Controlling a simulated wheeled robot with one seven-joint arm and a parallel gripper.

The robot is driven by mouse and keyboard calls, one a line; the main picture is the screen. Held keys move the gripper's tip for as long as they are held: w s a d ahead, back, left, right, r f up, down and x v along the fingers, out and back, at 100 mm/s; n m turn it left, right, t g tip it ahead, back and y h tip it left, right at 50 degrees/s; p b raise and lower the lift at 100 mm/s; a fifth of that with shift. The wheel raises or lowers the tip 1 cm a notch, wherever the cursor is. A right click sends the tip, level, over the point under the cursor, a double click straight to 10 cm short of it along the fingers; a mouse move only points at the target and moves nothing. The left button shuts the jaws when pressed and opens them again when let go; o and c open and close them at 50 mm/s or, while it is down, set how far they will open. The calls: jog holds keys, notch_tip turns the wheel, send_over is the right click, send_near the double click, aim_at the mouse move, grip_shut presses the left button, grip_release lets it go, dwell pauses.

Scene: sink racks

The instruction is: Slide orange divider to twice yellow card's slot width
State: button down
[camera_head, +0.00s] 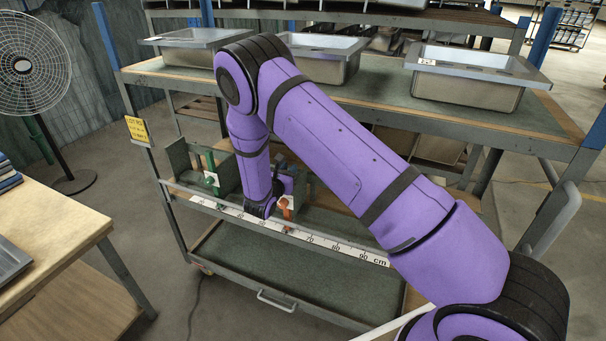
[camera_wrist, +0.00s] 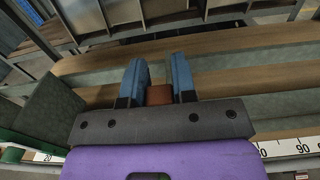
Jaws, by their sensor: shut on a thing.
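The orange divider (camera_head: 286,205) stands at the ruler (camera_head: 325,244) on the rack's lower front rail, beside the end of my purple arm. In the wrist view its reddish-brown part (camera_wrist: 159,95) sits between the two blue fingers of my gripper (camera_wrist: 160,78), which is shut on it. The head view shows little of the fingers. A green divider (camera_head: 211,180) stands to the left along the same rail. The yellow card (camera_head: 137,130) hangs on the left post; its text is too small to read fully. My arm hides part of the ruler and slots.
Metal basins (camera_head: 470,78) stand on the shelf above. A lower shelf (camera_head: 260,265) lies empty below the rail. A wooden table (camera_head: 50,225) is at left, with a fan (camera_head: 30,62) behind it. The ruler right of the orange divider looks clear.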

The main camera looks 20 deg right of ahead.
jog(key=shift+w+a, duration=0.35)
jog(key=shift+a, duration=0.1)
jog(key=c, duration=0.9)
grip_release()
jog(key=v, duration=1)
jog(key=shift+s+a, duration=0.25)
jog(key=shift+s, duration=0.05)
